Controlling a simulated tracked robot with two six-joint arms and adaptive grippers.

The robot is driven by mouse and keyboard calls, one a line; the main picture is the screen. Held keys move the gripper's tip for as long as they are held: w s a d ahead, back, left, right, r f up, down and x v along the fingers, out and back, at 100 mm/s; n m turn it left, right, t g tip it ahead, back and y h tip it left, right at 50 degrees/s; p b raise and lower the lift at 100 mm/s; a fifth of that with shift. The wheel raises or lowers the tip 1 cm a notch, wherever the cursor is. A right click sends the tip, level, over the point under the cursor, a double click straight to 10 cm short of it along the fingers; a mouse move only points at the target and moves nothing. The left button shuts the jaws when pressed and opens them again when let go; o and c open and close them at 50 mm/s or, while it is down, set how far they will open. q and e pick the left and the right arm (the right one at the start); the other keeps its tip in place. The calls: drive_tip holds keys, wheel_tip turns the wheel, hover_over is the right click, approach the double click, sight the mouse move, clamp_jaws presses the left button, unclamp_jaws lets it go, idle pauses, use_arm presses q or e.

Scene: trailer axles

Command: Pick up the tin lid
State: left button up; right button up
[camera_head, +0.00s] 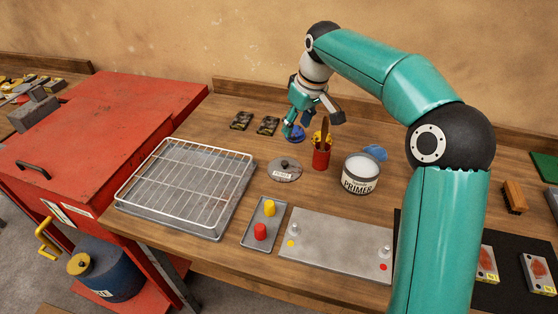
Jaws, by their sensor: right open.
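The tin lid (285,169), a grey disc with a dark knob and a pale label, lies flat on the wooden bench, left of the open primer tin (361,174). My right gripper (314,125) is open, its fingers apart and pointing down. It is behind the lid and a little to its right in the picture, apart from it. A blue object (294,133) and something yellow show near its fingertips; whether they touch is unclear. My left gripper is not in view.
A red cup (321,156) holding a brown-handled tool stands between lid and tin. A wire rack on a tray (187,186) is left. A small tray (252,236) with red and yellow pieces and a metal plate (335,246) lie in front. My right arm covers the right side.

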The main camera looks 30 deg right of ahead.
hover_over(285, 163)
drive_tip(key=s+d, duration=0.1)
wheel_tip(285, 163, down, 9)
drive_tip(key=shift+f, duration=0.15)
drive_tip(key=shift+w+f, duration=0.1)
drive_tip(key=shift+f, duration=0.45)
drive_tip(key=x, duration=0.1)
drive_tip(key=p+x, duration=0.1)
drive_tip(key=x, duration=0.2)
drive_tip(key=shift+s+a+f, duration=0.2)
drive_tip(key=shift+a+f, duration=0.1)
drive_tip(key=shift+a, duration=0.05)
drive_tip(key=shift+w+f, duration=0.15)
drive_tip(key=shift+f, duration=0.25)
clamp_jaws()
